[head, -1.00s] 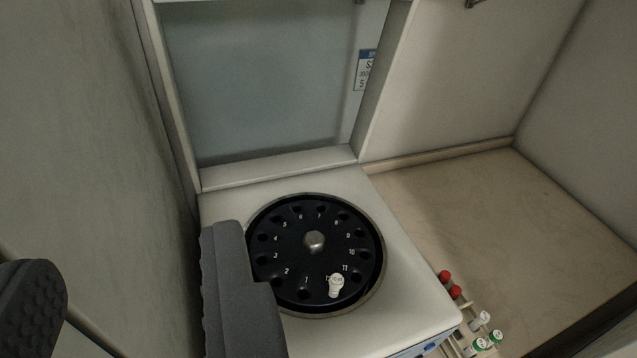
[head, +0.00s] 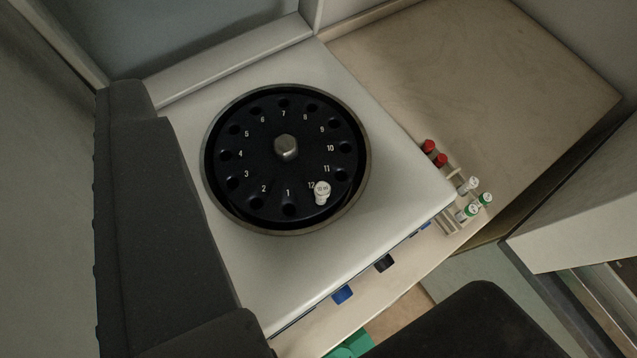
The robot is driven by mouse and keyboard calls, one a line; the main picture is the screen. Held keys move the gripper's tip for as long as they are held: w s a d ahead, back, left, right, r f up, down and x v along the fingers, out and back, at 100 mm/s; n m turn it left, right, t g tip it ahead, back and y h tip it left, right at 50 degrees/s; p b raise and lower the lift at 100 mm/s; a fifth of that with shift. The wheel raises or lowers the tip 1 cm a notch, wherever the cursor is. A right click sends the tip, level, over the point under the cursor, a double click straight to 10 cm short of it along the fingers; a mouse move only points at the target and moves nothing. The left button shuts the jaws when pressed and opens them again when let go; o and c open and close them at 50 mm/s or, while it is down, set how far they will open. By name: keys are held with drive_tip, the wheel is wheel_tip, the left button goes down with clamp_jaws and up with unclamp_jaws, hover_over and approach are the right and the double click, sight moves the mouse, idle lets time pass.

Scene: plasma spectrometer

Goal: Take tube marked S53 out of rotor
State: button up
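The rotor (head: 285,178) is a round black disc with numbered holes and a metal hub, set in the white top of the centrifuge (head: 400,215). One white-capped tube (head: 322,191) stands in the rotor near number 12. Its cap carries small writing that I cannot read clearly. The other rotor holes look empty. My gripper (head: 305,190) shows as two dark fingers, one large at the left and one at the lower right. They are wide apart, with nothing between them in contact. The tube is apart from both fingers.
A rack (head: 450,218) at the right of the centrifuge holds several tubes with red, white and green caps. Blue and black knobs (head: 343,294) stick out of the centrifuge front. The bench (head: 480,80) at the upper right is clear. A wall stands close at the left.

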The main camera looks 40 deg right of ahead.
drive_tip(key=w+d+f+m+g+p, duration=0.4)
drive_tip(key=w+d+f+m+g, duration=0.25)
drive_tip(key=w+f+m, duration=0.35)
drive_tip(key=m+g+p, duration=0.4)
drive_tip(key=m+g, duration=0.3)
drive_tip(key=m, duration=0.3)
approach(322, 189)
drive_tip(key=f+p, duration=0.1)
drive_tip(key=f, duration=0.4)
drive_tip(key=f+p, duration=0.1)
drive_tip(key=f, duration=0.5)
drive_tip(key=shift+w+d+f, duration=0.15)
drive_tip(key=shift+d+f, duration=0.05)
drive_tip(key=shift+f, duration=0.05)
clamp_jaws()
drive_tip(key=shift+r, duration=0.15)
